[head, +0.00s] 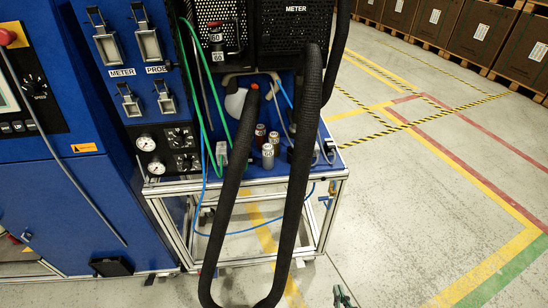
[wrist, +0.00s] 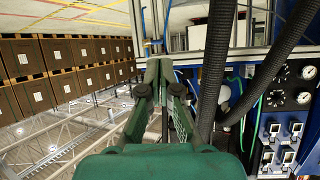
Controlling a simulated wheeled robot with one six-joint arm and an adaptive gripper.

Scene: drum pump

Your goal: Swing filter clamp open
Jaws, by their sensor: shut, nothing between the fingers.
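I cannot make out the filter clamp for certain in either view. A white rounded part (head: 235,103), partly hidden by the black hose (head: 300,160), sits at the back of the blue work surface (head: 280,172); I cannot tell whether it belongs to the filter. My green gripper (wrist: 155,68) points forward in the wrist view, shut and empty. Only a small green tip (head: 342,296) of it shows at the bottom edge of the head view, in front of the bench and apart from it.
The thick black hose hangs in a loop in front of the bench. A blue cabinet (head: 75,205) with gauges (head: 147,142) stands at left. Small bottles (head: 268,155) stand on the bench. The floor at right is open, with brown crates (head: 455,35) far back.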

